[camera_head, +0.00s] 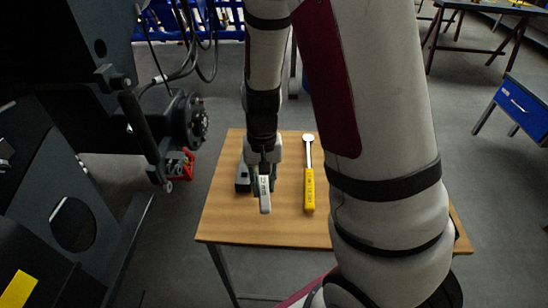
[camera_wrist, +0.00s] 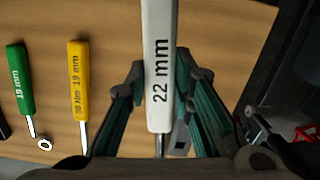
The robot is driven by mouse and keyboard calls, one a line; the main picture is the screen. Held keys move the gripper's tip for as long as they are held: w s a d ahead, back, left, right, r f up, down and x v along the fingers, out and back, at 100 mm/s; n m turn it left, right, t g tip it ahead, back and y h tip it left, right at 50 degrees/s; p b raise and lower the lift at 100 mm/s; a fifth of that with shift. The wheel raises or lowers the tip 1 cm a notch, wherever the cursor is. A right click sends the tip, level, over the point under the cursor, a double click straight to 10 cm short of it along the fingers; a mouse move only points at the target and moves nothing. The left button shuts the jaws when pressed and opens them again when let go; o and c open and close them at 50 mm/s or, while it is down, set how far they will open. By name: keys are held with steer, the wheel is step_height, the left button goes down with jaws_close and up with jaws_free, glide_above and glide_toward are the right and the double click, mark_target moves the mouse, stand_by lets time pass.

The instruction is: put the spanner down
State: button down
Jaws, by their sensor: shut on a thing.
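The spanner has a white handle marked "22 mm" (camera_wrist: 160,60), which fills the middle of the wrist view. My gripper (camera_wrist: 161,72) has its teal fingers on either side of the handle and is shut on it. In the head view, my gripper (camera_head: 263,170) is over the wooden table (camera_head: 270,231), and the white handle (camera_head: 265,198) shows below it, pointing towards the camera. The spanner's head is hidden by my gripper. I cannot tell how high the handle is above the tabletop.
A grey and black object (camera_head: 243,178) stands left of my gripper. The dark chassis (camera_head: 60,150) is on the left. The table's front is bare.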

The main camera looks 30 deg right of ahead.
steer(key=shift+m, duration=0.8)
steer(key=s+f+b, duration=0.1)
steer(key=s, duration=0.1)
steer(key=s+f+b, duration=0.1)
steer(key=s+f, duration=0.1)
steer(key=shift+s+a+f+b, duration=0.1)
steer(key=shift+s+f+b, duration=0.2)
steer(key=shift+s+b, duration=0.1)
steer(key=w+d, duration=0.3)
steer(key=w, duration=0.1)
steer(key=w+d+f, duration=0.1)
steer(key=w+d, duration=0.2)
steer(key=w, duration=0.1)
steer(key=w+d, duration=0.3)
steer(key=w, duration=0.1)
steer(key=shift+w+d+f, duration=0.1)
steer(key=shift+d+f, duration=0.1)
steer(key=shift+w+f, duration=0.1)
steer(key=shift+d+f, duration=0.1)
steer(key=shift+f, duration=1.55)
steer(key=shift+f+b, duration=0.2)
steer(key=shift+b, duration=0.1)
steer(key=c, duration=1.5)
jaws_free()
steer(key=shift+o, duration=0.5)
steer(key=shift+r, duration=0.1)
